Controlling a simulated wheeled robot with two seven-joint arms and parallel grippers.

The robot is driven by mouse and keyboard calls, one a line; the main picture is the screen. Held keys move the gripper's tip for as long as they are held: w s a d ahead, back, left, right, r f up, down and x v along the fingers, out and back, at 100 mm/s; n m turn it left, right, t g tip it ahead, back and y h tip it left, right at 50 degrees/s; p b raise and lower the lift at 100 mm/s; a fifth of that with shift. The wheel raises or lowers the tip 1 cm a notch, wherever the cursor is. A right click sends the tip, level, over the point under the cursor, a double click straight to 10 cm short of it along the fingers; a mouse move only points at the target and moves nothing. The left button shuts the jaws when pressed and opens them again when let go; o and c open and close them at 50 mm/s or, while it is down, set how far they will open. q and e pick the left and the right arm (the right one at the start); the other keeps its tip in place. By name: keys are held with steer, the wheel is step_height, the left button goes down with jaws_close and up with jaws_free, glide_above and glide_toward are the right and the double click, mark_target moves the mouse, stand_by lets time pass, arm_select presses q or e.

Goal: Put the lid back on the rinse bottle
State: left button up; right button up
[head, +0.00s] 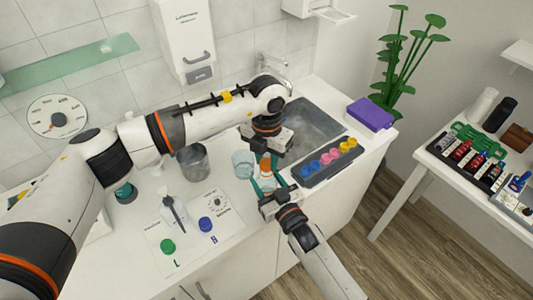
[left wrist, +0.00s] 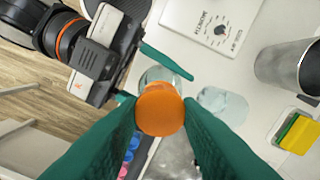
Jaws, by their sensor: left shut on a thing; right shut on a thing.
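The orange lid (head: 265,163) is between the teal fingers of my left gripper (head: 265,168), which is shut on it; it also shows in the left wrist view (left wrist: 160,110). The clear rinse bottle (head: 267,184) stands upright on the counter directly below the lid. My right gripper (head: 268,181) is shut around the bottle from the front; its teal fingers show on both sides of the bottle (left wrist: 158,75) in the left wrist view. The lid hides the bottle's mouth there, so I cannot tell whether they touch.
A clear tumbler (head: 243,164) stands close left of the bottle, with a grey metal cup (head: 194,162) further left. A dark tray (head: 328,163) of coloured pots lies to the right, before the sink (head: 308,124). A paper sheet (head: 183,242) with green and blue caps lies front left.

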arm_select(q)
steer(key=shift+f, duration=0.6)
stand_by(0.5)
